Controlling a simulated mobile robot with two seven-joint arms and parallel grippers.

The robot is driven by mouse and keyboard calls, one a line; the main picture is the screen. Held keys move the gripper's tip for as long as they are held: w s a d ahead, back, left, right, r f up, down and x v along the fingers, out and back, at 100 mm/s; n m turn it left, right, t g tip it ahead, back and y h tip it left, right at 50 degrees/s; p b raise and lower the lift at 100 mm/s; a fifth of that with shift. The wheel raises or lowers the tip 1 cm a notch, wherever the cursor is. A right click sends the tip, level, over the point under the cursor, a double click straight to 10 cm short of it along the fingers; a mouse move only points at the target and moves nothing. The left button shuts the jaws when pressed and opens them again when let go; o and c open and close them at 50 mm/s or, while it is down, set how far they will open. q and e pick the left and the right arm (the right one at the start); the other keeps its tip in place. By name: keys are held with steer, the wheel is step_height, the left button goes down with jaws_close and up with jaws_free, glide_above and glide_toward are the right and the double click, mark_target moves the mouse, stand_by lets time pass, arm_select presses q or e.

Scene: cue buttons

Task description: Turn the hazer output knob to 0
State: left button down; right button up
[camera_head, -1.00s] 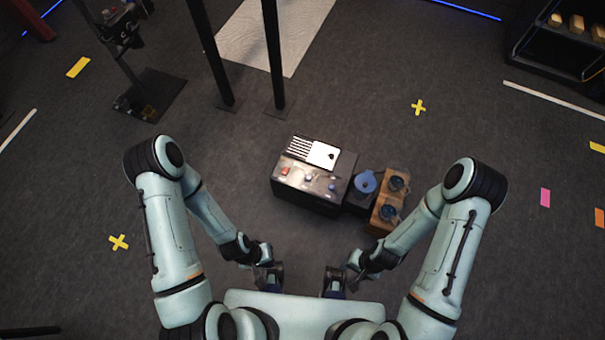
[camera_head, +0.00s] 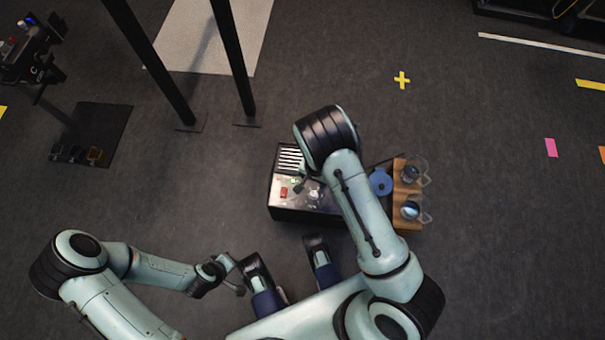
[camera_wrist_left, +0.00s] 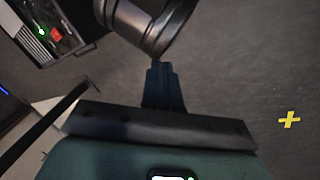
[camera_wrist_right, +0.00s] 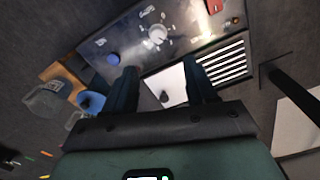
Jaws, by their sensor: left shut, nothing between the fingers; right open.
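The hazer box (camera_head: 285,208) stands on the floor, partly hidden by my right arm in the head view. In the right wrist view its panel carries a pale round knob (camera_wrist_right: 157,35) ringed by marks, a blue knob (camera_wrist_right: 113,60) and a red switch (camera_wrist_right: 233,20). I cannot read the pale knob's setting. My right gripper (camera_wrist_right: 163,78) is open and empty above the box, its fingers in front of the white plate (camera_wrist_right: 165,88), and apart from the pale knob. My left gripper (camera_head: 240,289) is shut and empty, low and left of the box; its fingers show in the left wrist view (camera_wrist_left: 163,72).
A wooden stand (camera_head: 402,190) with glass vessels and a blue round object (camera_head: 380,181) sit right of the box. Black posts (camera_head: 236,65) rise behind it. Open floor lies to the left and right.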

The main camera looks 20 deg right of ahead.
steer(key=b, duration=0.3)
glide_above(313, 194)
step_height(313, 194, down, 8)
steer(key=shift+d+f, duration=0.1)
steer(key=shift+d, duration=0.05)
step_height(313, 194, down, 4)
steer(key=shift+r+b, duration=0.1)
steer(key=shift+b, duration=0.35)
steer(key=shift+f, duration=0.55)
arm_select(q)
step_height(313, 194, down, 6)
steer(key=a, duration=0.2)
steer(key=shift+s+a, duration=0.2)
steer(key=shift+s, duration=0.2)
steer(key=shift+f, duration=0.1)
arm_select(e)
jaws_close()
